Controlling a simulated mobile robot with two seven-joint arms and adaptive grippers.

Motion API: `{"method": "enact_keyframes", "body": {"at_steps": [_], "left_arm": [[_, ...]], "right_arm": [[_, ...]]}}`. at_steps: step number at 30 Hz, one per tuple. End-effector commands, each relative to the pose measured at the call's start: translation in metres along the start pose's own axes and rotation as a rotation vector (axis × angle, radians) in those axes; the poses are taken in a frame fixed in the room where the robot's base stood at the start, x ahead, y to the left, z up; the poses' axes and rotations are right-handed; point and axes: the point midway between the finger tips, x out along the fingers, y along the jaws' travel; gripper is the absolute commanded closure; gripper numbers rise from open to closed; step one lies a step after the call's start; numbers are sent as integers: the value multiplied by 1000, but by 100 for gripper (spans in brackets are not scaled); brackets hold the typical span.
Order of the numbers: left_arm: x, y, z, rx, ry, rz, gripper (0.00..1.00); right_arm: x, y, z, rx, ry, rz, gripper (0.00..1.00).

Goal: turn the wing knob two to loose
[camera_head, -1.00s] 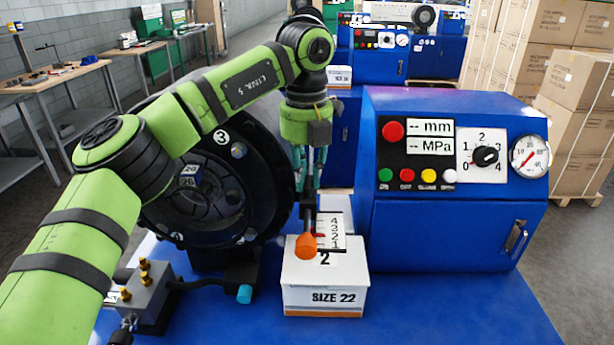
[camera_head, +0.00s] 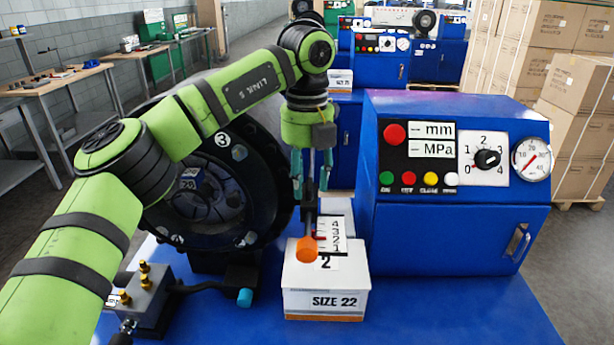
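My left gripper (camera_head: 312,188) hangs pointing down left of the blue machine's panel. Its teal fingers stand on either side of a dark upright rod; I cannot tell whether they touch it. The rod ends below in an orange piece (camera_head: 308,249), in front of a numbered scale card (camera_head: 331,238). A white box marked 2 and SIZE 22 (camera_head: 325,290) is just below. A black knob (camera_head: 487,159) sits on a 0 to 4 dial, clear of the gripper. No part is labelled as wing knob two or loose, so I cannot tell which it is. My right gripper is out of view.
The blue crimper (camera_head: 450,235) fills the right, with coloured buttons and a gauge (camera_head: 532,160). A large black ring-shaped die head (camera_head: 205,195) is behind my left arm. A grey block with brass fittings (camera_head: 145,295) stands at front left. The blue table is clear at front right.

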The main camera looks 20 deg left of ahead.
Motion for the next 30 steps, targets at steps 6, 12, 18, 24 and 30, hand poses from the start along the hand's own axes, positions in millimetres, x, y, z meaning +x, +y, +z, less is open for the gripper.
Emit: {"method": "enact_keyframes", "body": {"at_steps": [6, 12, 18, 24, 30], "left_arm": [[-2, 0, 0, 1, -2, -1, 56], [-22, -1, 1, 0, -5, -3, 56], [-68, -1, 0, -1, -6, -3, 56], [-98, -1, 0, -1, 1, 4, 56], [-114, 0, 0, -1, 3, 4, 56]], "right_arm": [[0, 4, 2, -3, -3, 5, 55], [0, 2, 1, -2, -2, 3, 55], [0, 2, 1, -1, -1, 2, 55], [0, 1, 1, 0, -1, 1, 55], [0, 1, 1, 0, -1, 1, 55]]}}
